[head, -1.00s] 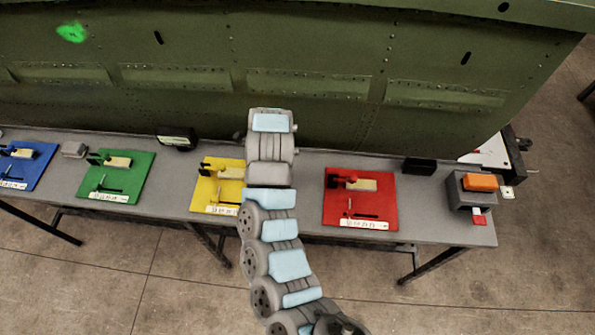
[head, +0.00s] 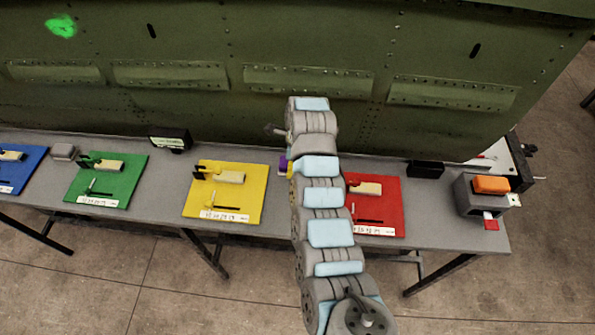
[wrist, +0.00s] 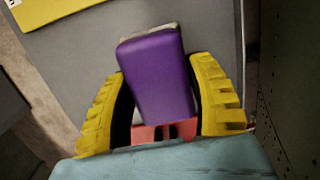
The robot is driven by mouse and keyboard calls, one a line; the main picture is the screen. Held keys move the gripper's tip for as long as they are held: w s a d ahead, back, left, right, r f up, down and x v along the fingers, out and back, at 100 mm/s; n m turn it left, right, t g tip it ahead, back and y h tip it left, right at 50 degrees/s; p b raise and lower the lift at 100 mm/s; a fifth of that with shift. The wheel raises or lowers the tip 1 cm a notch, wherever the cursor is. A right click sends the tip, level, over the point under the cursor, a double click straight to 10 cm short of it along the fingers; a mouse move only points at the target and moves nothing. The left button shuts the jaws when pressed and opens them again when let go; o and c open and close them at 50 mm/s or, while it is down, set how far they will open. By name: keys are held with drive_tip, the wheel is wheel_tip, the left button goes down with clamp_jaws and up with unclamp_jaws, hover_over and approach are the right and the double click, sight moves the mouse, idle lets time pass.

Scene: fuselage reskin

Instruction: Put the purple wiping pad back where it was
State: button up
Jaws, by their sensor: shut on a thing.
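The purple wiping pad (wrist: 158,75) is a small block with a pale far edge. It fills the space between the yellow fingers of my gripper (wrist: 170,90) in the wrist view, and the gripper is shut on it. In the head view a small part of the pad (head: 283,163) shows left of my wrist, over the grey bench between the yellow mat and the red mat. My arm hides most of the gripper there. I cannot tell whether the pad touches the bench.
The yellow mat (head: 250,190) lies left of the pad, and the red mat (head: 388,211) lies right, partly behind my arm. Green (head: 130,188) and blue mats are farther left. A grey box with an orange block (head: 491,184) stands at the right end. The green fuselage panel (head: 300,50) rises behind.

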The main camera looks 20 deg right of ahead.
drive_tip(key=shift+w+d+f, duration=0.25)
drive_tip(key=shift+d+f, duration=0.3)
drive_tip(key=shift+f, duration=0.25)
drive_tip(key=shift+d+f, duration=0.1)
drive_tip(key=shift+d+f, duration=0.1)
drive_tip(key=shift+f, duration=0.05)
drive_tip(key=shift+f+b, duration=0.3)
drive_tip(key=shift+f, duration=1.3)
drive_tip(key=shift+f, duration=0.1)
drive_tip(key=o, duration=1.1)
drive_tip(key=shift+s+d+r, duration=0.1)
drive_tip(key=shift+d+r, duration=0.15)
drive_tip(key=shift+r, duration=1.75)
drive_tip(key=shift+s+d+r, duration=0.1)
drive_tip(key=shift+d+r, duration=0.1)
drive_tip(key=shift+r, duration=1.85)
drive_tip(key=shift+s+d+r, duration=0.1)
drive_tip(key=shift+d+r, duration=0.15)
drive_tip(key=shift+r, duration=1.75)
